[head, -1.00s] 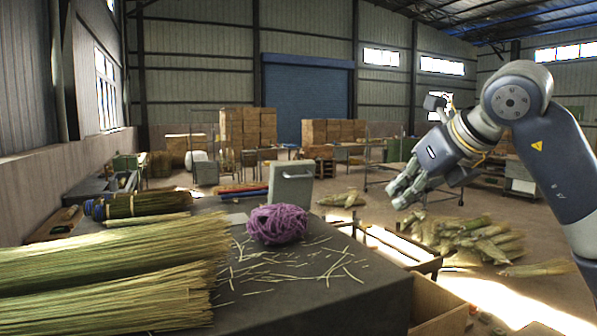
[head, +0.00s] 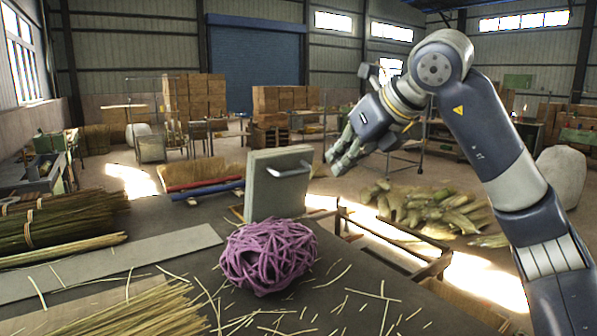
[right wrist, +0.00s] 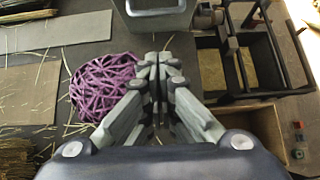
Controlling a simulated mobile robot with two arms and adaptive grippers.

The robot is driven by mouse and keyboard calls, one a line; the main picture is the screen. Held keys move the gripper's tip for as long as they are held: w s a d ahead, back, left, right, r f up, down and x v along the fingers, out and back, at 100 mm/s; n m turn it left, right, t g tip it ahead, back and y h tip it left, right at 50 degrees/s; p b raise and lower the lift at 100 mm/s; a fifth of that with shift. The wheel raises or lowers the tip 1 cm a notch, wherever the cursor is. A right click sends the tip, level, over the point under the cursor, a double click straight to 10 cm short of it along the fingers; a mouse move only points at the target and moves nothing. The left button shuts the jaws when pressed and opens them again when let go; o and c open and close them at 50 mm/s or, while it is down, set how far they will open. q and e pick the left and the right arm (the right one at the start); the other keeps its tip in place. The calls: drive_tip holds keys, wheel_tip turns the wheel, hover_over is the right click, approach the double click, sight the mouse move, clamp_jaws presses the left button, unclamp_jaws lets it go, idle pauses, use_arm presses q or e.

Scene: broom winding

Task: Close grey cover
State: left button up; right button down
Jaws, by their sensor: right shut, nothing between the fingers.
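The grey cover (head: 277,184) stands upright at the far edge of the dark table, with a metal handle (head: 290,170) on its face. In the right wrist view the cover (right wrist: 150,22) shows at the top, with its handle near the top edge. My right gripper (head: 338,163) is shut and empty, in the air to the right of the cover and apart from it. In the right wrist view its fingertips (right wrist: 158,62) meet just below the cover in the picture. My left gripper is not in view.
A purple ball of twine (head: 268,255) sits on the table (head: 190,205) in front of the cover. Straw bundles (head: 55,222) lie at the left, and loose straws are scattered about. A metal frame (head: 395,245) stands right of the table, with an open wooden box (right wrist: 262,125) beside it.

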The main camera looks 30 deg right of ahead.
use_arm(q)
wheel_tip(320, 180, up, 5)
drive_tip(key=p, duration=0.4)
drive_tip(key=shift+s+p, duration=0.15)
drive_tip(key=shift+p, duration=0.25)
use_arm(e)
drive_tip(key=w+r+x, duration=0.1)
drive_tip(key=r+x, duration=0.1)
drive_tip(key=x, duration=0.9)
drive_tip(key=shift+w+a+f, duration=0.2)
drive_tip(key=shift+w+f, duration=0.15)
drive_tip(key=shift+w, duration=0.25)
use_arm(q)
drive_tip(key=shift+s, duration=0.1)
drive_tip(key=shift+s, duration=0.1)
